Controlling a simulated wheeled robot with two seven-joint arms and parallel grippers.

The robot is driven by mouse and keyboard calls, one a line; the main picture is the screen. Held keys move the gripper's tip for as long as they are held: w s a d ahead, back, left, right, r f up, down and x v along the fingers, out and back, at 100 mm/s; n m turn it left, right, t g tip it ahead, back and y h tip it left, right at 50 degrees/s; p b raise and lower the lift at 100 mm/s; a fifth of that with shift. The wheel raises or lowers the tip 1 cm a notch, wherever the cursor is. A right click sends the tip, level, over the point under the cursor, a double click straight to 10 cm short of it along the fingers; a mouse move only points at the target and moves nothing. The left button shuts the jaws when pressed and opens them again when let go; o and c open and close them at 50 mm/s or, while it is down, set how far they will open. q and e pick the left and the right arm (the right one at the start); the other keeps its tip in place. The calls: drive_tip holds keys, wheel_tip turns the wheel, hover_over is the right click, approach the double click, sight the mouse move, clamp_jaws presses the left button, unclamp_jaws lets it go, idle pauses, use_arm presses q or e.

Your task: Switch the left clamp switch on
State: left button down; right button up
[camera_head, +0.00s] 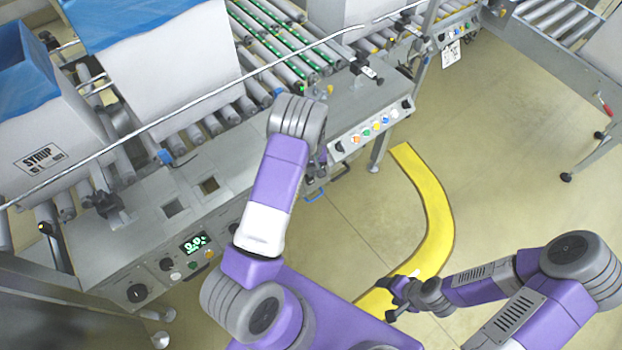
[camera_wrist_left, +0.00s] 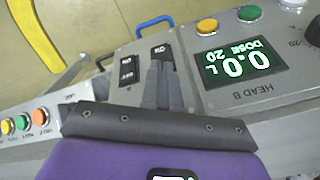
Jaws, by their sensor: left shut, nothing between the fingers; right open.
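Two black rocker switches sit side by side on the grey panel in the left wrist view: one on the left (camera_wrist_left: 128,70) and one on the right (camera_wrist_left: 160,51). Both have small white markings; I cannot tell how either is set, or which is the left clamp switch. My left gripper (camera_wrist_left: 163,66) is shut and empty, its fingertips at the lower end of the right-hand rocker; contact is unclear. In the head view its wrist is over the panel, and the arm hides the switches. My right gripper (camera_head: 398,297) is open and empty, above the floor at lower right.
A green display (camera_wrist_left: 243,62) reading 0.0 L lies right of the fingers, with yellow and green buttons above it. A blue handle (camera_wrist_left: 154,24) and a black handle stand beyond the switches. Another button panel (camera_head: 372,128) is on the right. Blue-lined boxes (camera_head: 165,65) stand on rollers.

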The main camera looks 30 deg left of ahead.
sight(311, 181)
use_arm(q)
drive_tip(key=shift+f+b, duration=0.65)
drive_tip(key=shift+f, duration=0.25)
idle(0.7)
wheel_tip(311, 181, up, 7)
drive_tip(key=p, duration=0.5)
idle(0.3)
idle(0.4)
